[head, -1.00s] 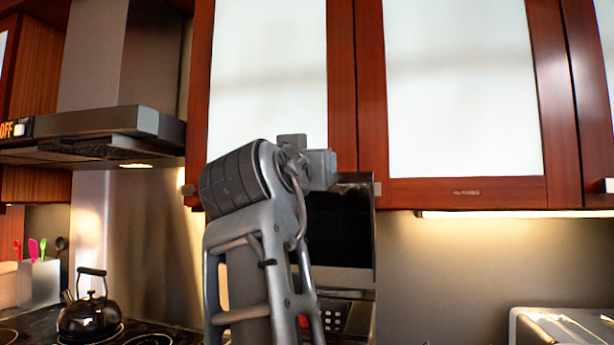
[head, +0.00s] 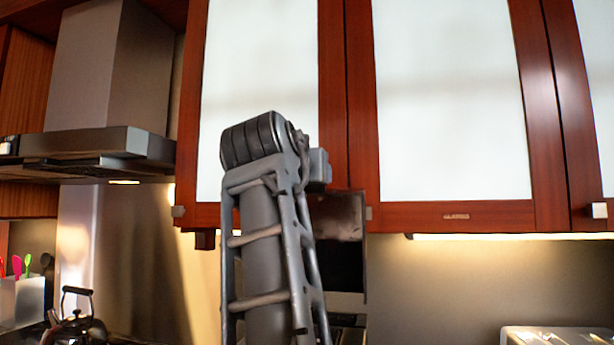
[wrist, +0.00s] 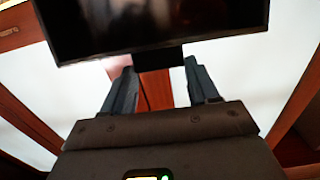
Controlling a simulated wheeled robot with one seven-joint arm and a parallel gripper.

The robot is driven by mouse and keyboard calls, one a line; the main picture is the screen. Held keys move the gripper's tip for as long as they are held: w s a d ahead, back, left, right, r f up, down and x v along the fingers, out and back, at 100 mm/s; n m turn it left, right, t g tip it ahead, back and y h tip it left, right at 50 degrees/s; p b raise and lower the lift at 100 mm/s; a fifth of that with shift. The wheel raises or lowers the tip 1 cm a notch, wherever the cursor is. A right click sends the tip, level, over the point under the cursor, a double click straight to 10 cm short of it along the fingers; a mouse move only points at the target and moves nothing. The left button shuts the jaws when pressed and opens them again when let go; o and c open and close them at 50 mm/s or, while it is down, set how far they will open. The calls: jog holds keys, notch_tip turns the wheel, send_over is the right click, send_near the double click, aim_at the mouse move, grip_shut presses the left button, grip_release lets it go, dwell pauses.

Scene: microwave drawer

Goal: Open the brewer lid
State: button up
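The brewer appears to be the dark appliance (head: 349,262) under the wall cabinets in the head view, largely hidden by my arm. Its upright dark panel shows; I cannot tell whether this is the lid. In the wrist view a glossy black panel (wrist: 150,22) fills the top, with a small dark tab at its lower edge. My gripper (wrist: 158,68) is open, its two fingers apart on either side of that tab. I cannot tell whether a finger touches it. My gripper is hidden behind my arm in the head view.
Red-brown cabinets (head: 455,216) with white panes hang above the appliance. A range hood (head: 95,150) is at left, with a black kettle (head: 75,325) below it. A silver appliance (head: 555,336) stands at lower right. The wall between it and the dark appliance is clear.

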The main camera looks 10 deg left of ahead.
jog(key=o, duration=0.3)
jog(key=shift+s+r, duration=0.25)
jog(key=shift+r, duration=0.2)
jog(key=shift+o, duration=0.9)
jog(key=shift+w+f, duration=0.1)
jog(key=shift+f, duration=0.1)
jog(key=s+b, duration=0.2)
jog(key=s, duration=0.5)
jog(key=shift+s+a+b, duration=0.15)
jog(key=shift+s+b, duration=0.2)
jog(key=shift+s, duration=0.05)
